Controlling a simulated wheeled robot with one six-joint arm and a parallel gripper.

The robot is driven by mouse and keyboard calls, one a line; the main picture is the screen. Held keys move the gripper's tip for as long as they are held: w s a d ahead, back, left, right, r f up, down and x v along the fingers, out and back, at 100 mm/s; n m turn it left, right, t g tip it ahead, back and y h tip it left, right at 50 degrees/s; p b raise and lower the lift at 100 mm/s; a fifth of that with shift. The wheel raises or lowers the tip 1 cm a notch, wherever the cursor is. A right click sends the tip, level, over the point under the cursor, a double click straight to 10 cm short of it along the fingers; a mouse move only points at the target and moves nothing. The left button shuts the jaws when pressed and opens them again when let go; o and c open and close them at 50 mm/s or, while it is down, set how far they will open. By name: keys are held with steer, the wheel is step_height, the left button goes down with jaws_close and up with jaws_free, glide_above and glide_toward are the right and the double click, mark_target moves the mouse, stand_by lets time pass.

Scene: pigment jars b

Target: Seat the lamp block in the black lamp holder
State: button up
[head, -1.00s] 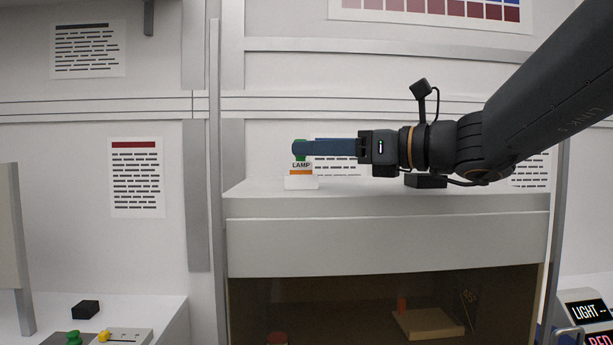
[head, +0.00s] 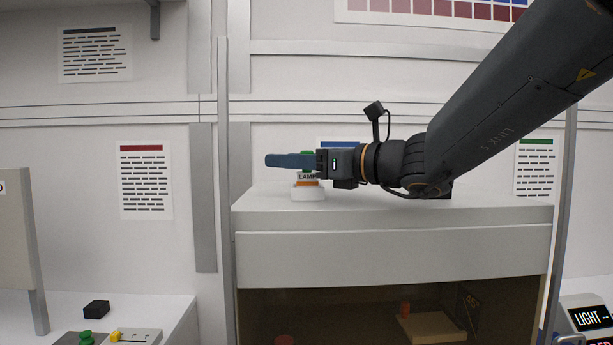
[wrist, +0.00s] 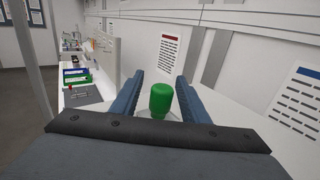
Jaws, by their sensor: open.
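The lamp block (head: 307,177) is white with a "LAMP" label, an orange band and a green knob on top. It stands upright on a white base (head: 308,194) on the cabinet top. My gripper (head: 268,160) is level at knob height, with its blue fingers extending left past the knob. In the wrist view, the green knob (wrist: 160,102) stands between the two open fingers, with a gap on each side. I cannot tell which thing is the black lamp holder; a small black block (head: 96,309) sits on the left bench.
The cabinet top (head: 262,200) is otherwise mostly clear; a dark item there is mostly hidden behind my arm. The left bench (head: 150,305) carries a grey panel with green and yellow parts. A display reading "LIGHT" (head: 590,318) stands at lower right.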

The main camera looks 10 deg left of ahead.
jaws_close()
